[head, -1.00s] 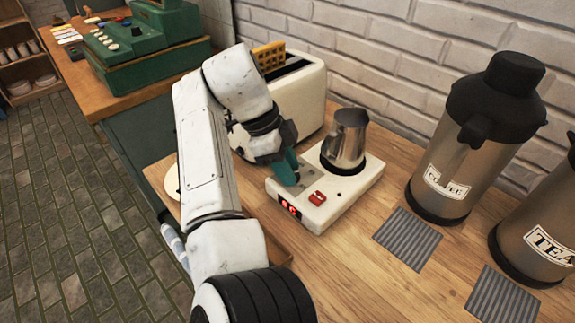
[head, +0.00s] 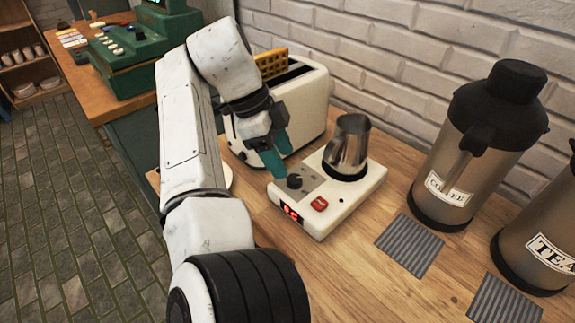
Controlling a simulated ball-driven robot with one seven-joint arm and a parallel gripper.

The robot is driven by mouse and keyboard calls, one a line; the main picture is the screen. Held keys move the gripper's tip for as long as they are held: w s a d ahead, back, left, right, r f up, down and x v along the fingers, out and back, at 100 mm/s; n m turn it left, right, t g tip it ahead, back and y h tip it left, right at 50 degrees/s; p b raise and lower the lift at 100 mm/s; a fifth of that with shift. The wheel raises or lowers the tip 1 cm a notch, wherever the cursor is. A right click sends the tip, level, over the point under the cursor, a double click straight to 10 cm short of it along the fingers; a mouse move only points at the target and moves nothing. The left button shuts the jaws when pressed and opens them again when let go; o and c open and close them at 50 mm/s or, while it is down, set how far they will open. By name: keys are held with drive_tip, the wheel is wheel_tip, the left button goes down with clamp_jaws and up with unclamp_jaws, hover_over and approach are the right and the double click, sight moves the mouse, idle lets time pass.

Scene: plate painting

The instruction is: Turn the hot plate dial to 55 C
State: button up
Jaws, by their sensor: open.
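The white hot plate (head: 327,218) sits on the wooden counter in the middle of the head view. Its dark dial (head: 294,182) is on a grey panel at its back left. A red switch (head: 319,204) is in front of the dial, and a red lit display (head: 291,213) is on the front face; its figures are too small to read surely. A metal jug (head: 348,146) stands upright on the round black heating disc. My gripper (head: 278,158) is open, with teal fingers, just behind and left of the dial. The dial is in plain sight, and the fingers appear apart from it.
A white toaster (head: 310,112) with a yellow waffle stands behind my gripper. A coffee flask (head: 452,190) and a tea flask (head: 535,250) stand to the right, with grey ribbed mats (head: 409,246) before them. The counter in front of the hot plate is clear.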

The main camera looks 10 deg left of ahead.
drive_tip(key=v, duration=0.5)
drive_tip(key=shift+a+r+p, duration=0.15)
drive_tip(key=shift+r+p, duration=0.15)
drive_tip(key=shift+p, duration=0.1)
